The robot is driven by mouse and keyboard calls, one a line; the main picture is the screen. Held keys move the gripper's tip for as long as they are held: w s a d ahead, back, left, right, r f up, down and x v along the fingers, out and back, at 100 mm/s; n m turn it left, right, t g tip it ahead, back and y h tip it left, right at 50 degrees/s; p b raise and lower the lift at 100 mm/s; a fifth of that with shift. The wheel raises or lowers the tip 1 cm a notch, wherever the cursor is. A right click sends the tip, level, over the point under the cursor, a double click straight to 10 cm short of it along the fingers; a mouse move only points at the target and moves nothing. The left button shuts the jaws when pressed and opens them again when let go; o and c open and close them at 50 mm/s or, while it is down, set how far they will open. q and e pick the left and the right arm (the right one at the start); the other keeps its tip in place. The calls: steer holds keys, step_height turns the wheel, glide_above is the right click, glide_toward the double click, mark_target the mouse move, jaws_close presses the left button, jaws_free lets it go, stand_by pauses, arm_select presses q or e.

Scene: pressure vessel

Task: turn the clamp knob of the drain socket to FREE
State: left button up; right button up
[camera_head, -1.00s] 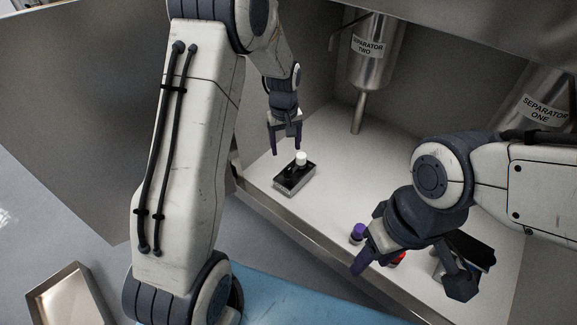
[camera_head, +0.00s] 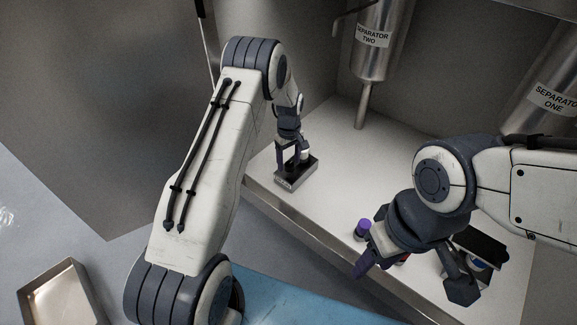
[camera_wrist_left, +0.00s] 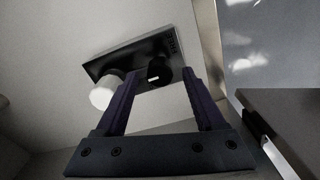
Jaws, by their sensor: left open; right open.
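The drain socket (camera_head: 298,179) is a small metal block with a dark top on the white cabinet floor. My left gripper (camera_head: 291,170) points down at it, open. In the left wrist view the black clamp knob (camera_wrist_left: 158,72), with a short white mark, lies between the open fingertips (camera_wrist_left: 163,76); I cannot tell whether they touch it. A white cylinder (camera_wrist_left: 104,91) stands on the same block, outside the fingers. My right gripper (camera_head: 412,276) is open at the front right, away from the socket.
Separator two (camera_head: 372,45) hangs with its spout (camera_head: 361,108) behind the socket; separator one (camera_head: 553,97) is at right. A metal tray (camera_head: 62,290) is at lower left.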

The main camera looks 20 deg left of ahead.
arm_select(q)
steer(key=shift+f, duration=0.45)
steer(key=shift+c, duration=0.3)
